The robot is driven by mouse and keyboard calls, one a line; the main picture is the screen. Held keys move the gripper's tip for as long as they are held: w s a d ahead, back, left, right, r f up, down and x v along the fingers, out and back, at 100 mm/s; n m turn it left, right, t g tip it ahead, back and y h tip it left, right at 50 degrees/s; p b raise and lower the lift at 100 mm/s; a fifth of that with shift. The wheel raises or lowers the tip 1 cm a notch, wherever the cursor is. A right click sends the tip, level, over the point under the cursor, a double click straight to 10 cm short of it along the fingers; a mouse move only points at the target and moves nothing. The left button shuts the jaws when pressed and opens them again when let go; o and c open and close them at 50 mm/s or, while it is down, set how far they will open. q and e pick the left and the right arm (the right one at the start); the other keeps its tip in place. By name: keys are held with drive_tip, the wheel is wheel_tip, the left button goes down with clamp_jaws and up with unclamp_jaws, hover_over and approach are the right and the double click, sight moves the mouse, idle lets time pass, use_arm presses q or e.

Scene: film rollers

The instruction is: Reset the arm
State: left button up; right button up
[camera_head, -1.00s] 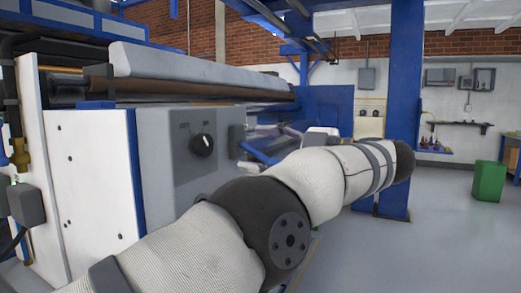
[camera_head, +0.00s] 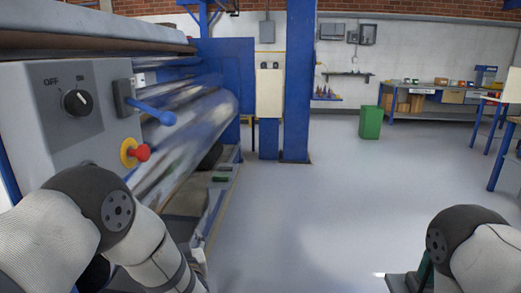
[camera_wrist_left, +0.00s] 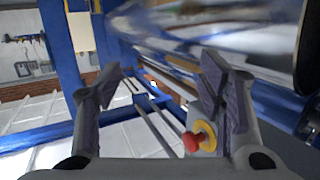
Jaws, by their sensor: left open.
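My left arm (camera_head: 140,235) comes in at the lower left of the head view, bends at a dark joint and runs down out of the frame, in front of the machine. Its gripper does not show clearly there. In the left wrist view my left gripper (camera_wrist_left: 165,92) has its two fingers wide apart with nothing between them. My right arm (camera_head: 480,250) shows at the bottom right of the head view, bent at a dark joint. Its gripper is not clearly seen.
The grey machine panel (camera_head: 68,110) has a black knob (camera_head: 77,102), a blue lever (camera_head: 152,112) and a red stop button (camera_head: 140,152), which also shows in the left wrist view (camera_wrist_left: 193,142). The roller (camera_head: 190,140) looks blurred. A green bin (camera_head: 371,122) stands on open floor.

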use_arm(q)
drive_tip(key=s+a+f+m+g+h, duration=0.3)
drive_tip(key=s+f+g, duration=0.5)
drive_tip(key=s+f, duration=1.15)
drive_tip(key=s+g+h, duration=0.3)
drive_tip(key=s+g, duration=0.5)
drive_tip(key=s, duration=2.1)
drive_tip(key=shift+s+d+r+m, duration=0.15)
drive_tip(key=shift+d+r+m, duration=0.15)
drive_tip(key=shift+r+m, duration=0.1)
